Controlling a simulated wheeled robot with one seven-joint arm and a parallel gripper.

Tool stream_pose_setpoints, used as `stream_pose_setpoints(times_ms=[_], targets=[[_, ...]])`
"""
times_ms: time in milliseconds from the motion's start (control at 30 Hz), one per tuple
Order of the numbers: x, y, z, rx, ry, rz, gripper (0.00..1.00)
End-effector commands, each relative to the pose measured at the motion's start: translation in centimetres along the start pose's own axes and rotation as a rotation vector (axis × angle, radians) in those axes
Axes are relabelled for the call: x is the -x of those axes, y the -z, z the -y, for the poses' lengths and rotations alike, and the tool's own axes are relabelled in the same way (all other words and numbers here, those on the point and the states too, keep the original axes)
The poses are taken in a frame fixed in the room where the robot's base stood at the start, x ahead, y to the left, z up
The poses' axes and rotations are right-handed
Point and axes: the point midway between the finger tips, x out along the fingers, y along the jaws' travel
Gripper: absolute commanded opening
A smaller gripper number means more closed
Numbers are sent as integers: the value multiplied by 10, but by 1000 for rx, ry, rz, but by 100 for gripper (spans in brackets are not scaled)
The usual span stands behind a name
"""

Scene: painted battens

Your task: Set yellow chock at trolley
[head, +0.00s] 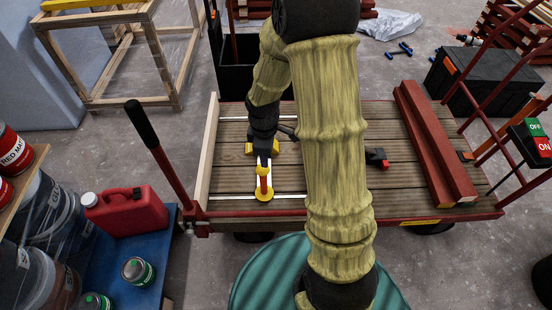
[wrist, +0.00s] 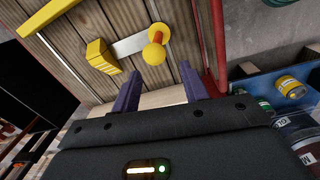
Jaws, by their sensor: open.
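The trolley (head: 230,165) has a slatted wooden deck in a red frame. In the head view my gripper (head: 263,156) is over the deck's left part, partly hidden.
Red battens (head: 432,145) lie along the deck's right side. A pale batten (head: 208,150) edges its left side. A red and black tool (head: 377,157) lies on the deck. A red can (head: 125,212) stands on a blue pallet (head: 148,265) at left. My arm hides the deck's middle.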

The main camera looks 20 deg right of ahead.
Motion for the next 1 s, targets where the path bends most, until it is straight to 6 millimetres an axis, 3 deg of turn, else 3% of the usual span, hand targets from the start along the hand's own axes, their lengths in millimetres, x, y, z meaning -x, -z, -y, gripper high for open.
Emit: stream_pose_setpoints(times_ms=[100,300,500,867,1000], targets=[[38,-11,20,-259,-42,-20,44],[85,-31,59,-710,-80,-86,44],[109,-46,91,-1051,-80,-156,44],[112,-48,96,-1116,-76,-168,44],[127,-48,95,-1114,-76,-168,44]])
